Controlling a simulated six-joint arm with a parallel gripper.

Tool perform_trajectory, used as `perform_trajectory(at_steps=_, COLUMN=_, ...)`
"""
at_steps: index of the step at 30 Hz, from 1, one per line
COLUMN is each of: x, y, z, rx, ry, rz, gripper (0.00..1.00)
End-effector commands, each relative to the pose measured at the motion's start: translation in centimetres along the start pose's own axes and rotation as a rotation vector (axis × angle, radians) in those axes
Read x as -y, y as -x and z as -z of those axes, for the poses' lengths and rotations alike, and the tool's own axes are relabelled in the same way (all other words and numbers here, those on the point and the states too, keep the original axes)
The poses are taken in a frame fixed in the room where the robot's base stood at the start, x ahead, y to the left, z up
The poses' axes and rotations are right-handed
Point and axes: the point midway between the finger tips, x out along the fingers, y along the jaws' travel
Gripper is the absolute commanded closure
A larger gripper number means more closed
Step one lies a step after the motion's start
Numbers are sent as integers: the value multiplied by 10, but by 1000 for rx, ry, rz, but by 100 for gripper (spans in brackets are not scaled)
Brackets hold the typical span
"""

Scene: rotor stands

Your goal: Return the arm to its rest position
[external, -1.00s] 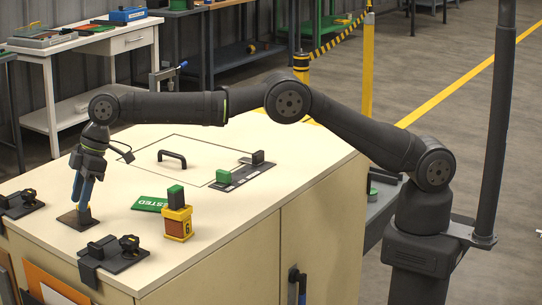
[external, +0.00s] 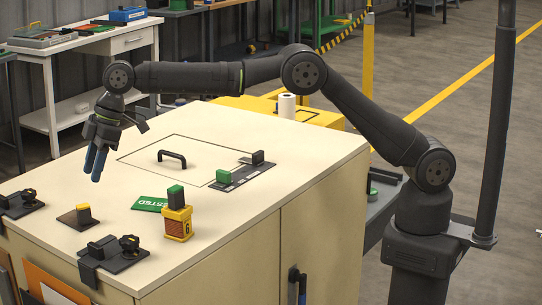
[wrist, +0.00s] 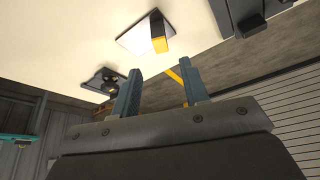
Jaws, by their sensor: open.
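My gripper (external: 96,163) is open and empty. It hangs above the left part of the cabinet top (external: 225,130), clear of the surface. Its two blue-grey fingers also show spread apart in the wrist view (wrist: 160,95). The same yellow-ended block shows in the wrist view (wrist: 159,44), apart from the fingers.
Dark rotor stands (external: 118,254) and (external: 20,203) sit at the cabinet's front left. A yellow box numbered 6 (external: 178,223) with a green-topped block stands beside a green TESTED card (external: 150,204). A black handle (external: 172,157) rises from the top's middle.

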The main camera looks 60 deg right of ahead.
Motion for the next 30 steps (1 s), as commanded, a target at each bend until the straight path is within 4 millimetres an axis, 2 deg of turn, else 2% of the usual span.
perform_trajectory(at_steps=2, x=0, y=18, z=1, rx=-3, ry=0, rz=-1, gripper=59)
perform_trajectory(at_steps=3, x=0, y=2, z=-1, rx=4, ry=0, rz=2, gripper=59)
perform_trajectory(at_steps=20, x=1, y=-111, z=-1, rx=2, ry=-1, rz=0, gripper=59)
perform_trajectory(at_steps=27, x=0, y=-71, z=16, rx=-3, ry=1, rz=0, gripper=59)
perform_trajectory(at_steps=30, x=-8, y=-58, z=10, rx=0, ry=-2, rz=-1, gripper=59)
